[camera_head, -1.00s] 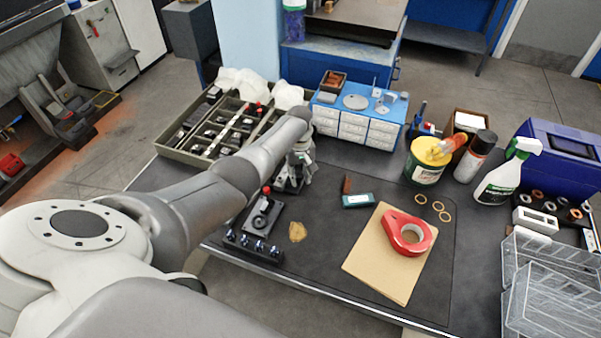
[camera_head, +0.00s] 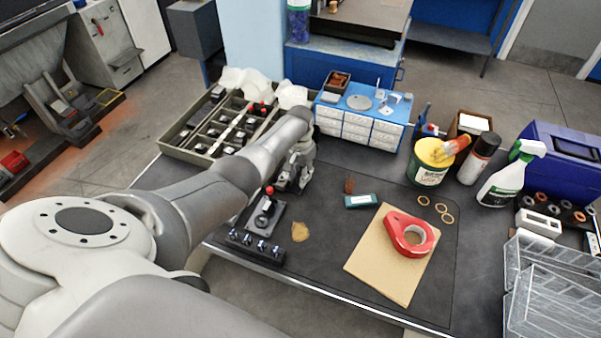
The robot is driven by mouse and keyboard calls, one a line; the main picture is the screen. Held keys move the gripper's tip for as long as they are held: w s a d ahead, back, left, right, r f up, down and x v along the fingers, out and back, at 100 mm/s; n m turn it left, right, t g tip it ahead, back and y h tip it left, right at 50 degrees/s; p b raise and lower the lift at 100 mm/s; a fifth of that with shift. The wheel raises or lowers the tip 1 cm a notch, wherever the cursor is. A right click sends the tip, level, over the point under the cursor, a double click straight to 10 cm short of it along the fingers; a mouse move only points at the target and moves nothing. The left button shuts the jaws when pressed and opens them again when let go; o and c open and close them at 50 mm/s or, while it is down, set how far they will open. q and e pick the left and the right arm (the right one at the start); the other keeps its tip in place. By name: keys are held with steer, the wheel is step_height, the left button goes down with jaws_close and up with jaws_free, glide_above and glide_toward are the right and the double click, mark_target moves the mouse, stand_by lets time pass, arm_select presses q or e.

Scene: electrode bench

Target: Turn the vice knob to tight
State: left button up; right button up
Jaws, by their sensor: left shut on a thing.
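My left gripper (camera_head: 296,178) points down over the black bench mat, near the bench's left part. It is shut at a small dark metal device that looks like the vice (camera_head: 281,184). The fingers and the arm cover most of this device, and the vice knob between the fingers is hidden. In front of it stands a black fixture (camera_head: 264,214) with a red-topped lever. My right gripper is not in view.
A compartment tray (camera_head: 180,146) and a blue drawer unit (camera_head: 327,98) stand behind.

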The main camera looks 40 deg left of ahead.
mark_target(299, 176)
arm_select(q)
steer(key=shift+w+m, duration=0.1)
steer(key=shift+m, duration=0.5)
steer(key=shift+a, duration=0.1)
steer(key=o, duration=0.8)
steer(key=shift+r, duration=0.15)
step_height(299, 176, up, 12)
stand_by(0.3)
